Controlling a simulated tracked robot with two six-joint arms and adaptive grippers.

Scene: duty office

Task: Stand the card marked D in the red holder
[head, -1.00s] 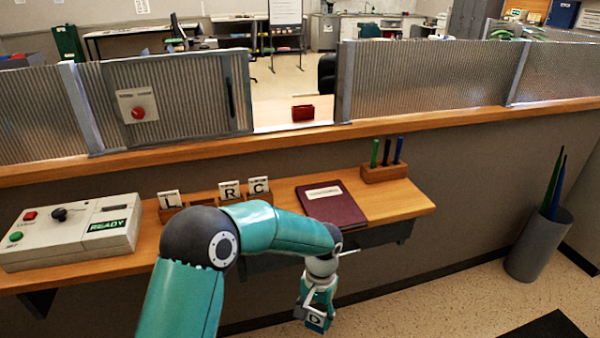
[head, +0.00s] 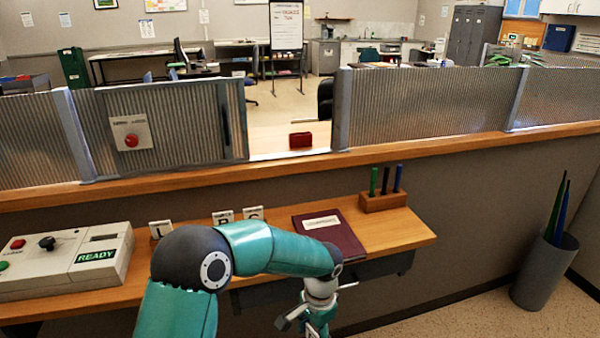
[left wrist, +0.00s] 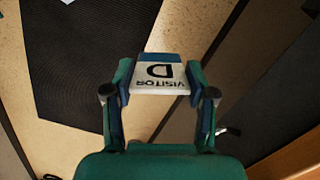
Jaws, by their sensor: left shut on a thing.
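The card marked D (left wrist: 160,74) is white with a blue band and the word VISITOR. In the left wrist view it sits between the two fingers of my left gripper (left wrist: 158,92), which is shut on it. In the head view my left gripper (head: 314,326) hangs at the bottom edge, in front of the desk shelf, and the card is out of frame. The red holder (head: 300,140) stands on the counter behind the opening in the ribbed screen, above and beyond the gripper. My right gripper is not in view.
Cards L (head: 160,229), R (head: 223,217) and C (head: 253,213) stand on the wooden shelf, partly behind my arm. A maroon book (head: 330,235), a pen block (head: 383,201) and a control box (head: 70,262) are there too. Ribbed screens (head: 430,105) flank the opening.

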